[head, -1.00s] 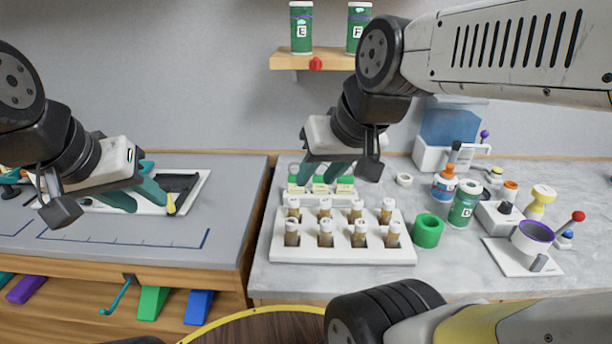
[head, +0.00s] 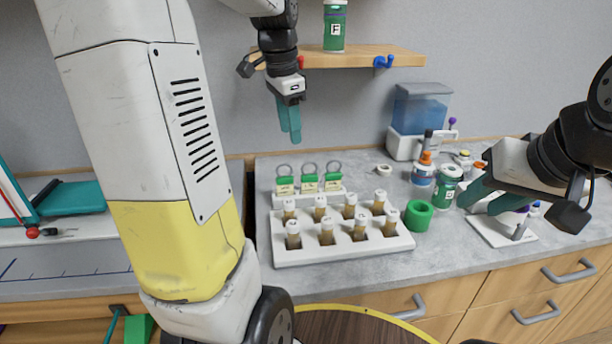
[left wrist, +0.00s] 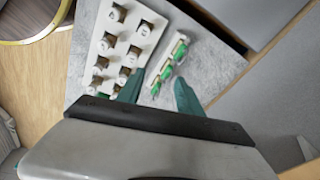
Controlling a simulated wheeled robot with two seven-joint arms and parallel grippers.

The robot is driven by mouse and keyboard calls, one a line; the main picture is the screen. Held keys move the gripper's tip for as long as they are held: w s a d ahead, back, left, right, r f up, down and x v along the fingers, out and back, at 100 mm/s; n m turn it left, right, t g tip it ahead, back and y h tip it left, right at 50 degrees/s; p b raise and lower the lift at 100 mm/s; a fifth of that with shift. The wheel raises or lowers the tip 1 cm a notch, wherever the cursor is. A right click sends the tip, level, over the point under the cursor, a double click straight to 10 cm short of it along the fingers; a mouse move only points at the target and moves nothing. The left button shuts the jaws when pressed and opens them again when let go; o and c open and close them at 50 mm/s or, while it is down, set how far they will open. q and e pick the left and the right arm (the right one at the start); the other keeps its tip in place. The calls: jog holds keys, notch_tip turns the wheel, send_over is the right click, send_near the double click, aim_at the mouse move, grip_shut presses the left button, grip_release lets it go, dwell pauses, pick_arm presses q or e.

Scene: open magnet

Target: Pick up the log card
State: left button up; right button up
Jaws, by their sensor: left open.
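Three green-topped cards with rings and pale labels (head: 309,184) stand in a small white holder (head: 335,197) behind the vial rack; they also show in the left wrist view (left wrist: 168,68). I cannot tell which is the log card, as the writing is too small. My left gripper (head: 290,122) is open and empty, pointing down above and behind the cards. In the left wrist view, its fingertips (left wrist: 158,92) frame the cards, some way off. My right gripper (head: 484,194) looks open and empty, over the right side of the counter.
A white rack (head: 345,254) of capped brown vials stands in front of the cards. A green ring-shaped block (head: 419,216), bottles (head: 448,185) and a blue-tank dispenser (head: 421,115) stand to the right. A wooden shelf (head: 350,57) is on the wall behind my left gripper.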

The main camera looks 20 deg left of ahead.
aim_at(285, 177)
pick_arm(q)
jog(key=w+a+f+m, duration=0.1)
jog(key=w, duration=0.1)
jog(key=w+a+f+m+g, duration=0.1)
jog(key=w+a+f+m, duration=0.1)
jog(key=w+a+f, duration=0.1)
jog(key=shift+w+g, duration=0.3)
jog(key=shift+g, duration=0.1)
notch_tip(285, 177, down, 16)
jog(key=shift+r, duration=0.25)
grip_shut()
